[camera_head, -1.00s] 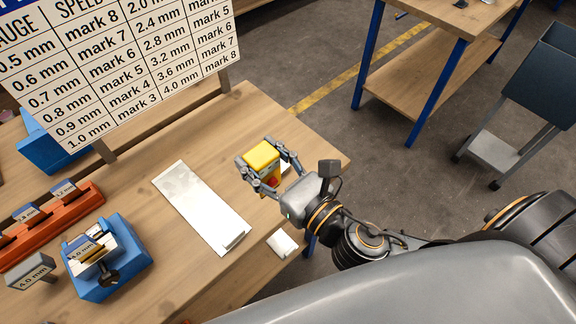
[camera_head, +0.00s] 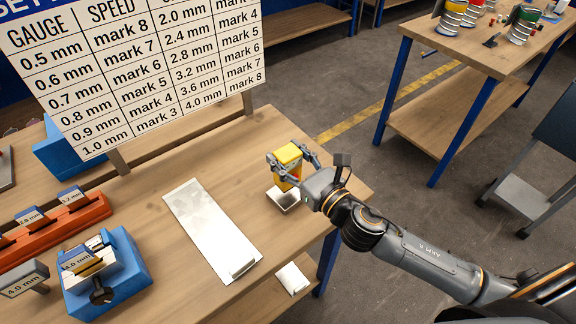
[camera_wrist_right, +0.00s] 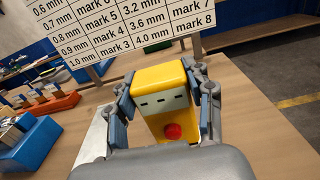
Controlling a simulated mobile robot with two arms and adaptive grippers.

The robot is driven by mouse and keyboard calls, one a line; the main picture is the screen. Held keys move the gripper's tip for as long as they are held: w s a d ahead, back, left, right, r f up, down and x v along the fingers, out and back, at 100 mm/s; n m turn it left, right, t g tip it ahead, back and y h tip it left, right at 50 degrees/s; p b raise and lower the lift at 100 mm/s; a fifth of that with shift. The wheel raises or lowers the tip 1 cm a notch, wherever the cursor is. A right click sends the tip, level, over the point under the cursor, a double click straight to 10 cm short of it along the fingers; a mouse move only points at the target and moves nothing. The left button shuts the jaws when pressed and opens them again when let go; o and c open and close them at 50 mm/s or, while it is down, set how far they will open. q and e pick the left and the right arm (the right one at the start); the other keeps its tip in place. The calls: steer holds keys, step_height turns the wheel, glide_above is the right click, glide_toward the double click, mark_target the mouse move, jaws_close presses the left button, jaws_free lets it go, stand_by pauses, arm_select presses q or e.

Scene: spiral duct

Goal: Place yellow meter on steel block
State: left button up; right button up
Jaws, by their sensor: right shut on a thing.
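The yellow meter (camera_head: 287,156) is upright between the fingers of my right gripper (camera_head: 293,162), which is shut on it. In the right wrist view the meter (camera_wrist_right: 160,88) shows a yellow case, dark slots on a grey face and a red round spot, with a finger on each side. A small silvery block (camera_head: 282,199), which looks like the steel block, is on the wooden table directly below the meter in the head view. I cannot tell whether the meter touches it. The block is hidden in the wrist view. My left gripper is out of view.
A pale metal sheet (camera_head: 212,230) lies left of the block. A blue fixture (camera_head: 108,279), an orange rack (camera_head: 55,226) and a chart board (camera_head: 140,65) stand farther left and behind.

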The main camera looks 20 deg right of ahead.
mark_target(294, 172)
steer(key=shift+w+f, duration=0.1)
steer(key=shift+f, duration=1.55)
steer(key=shift+f, duration=0.15)
steer(key=o, duration=1.3)
steer(key=shift+d, duration=0.1)
steer(key=b+v, duration=0.4)
steer(key=v, duration=0.8)
steer(key=shift+b, duration=0.4)
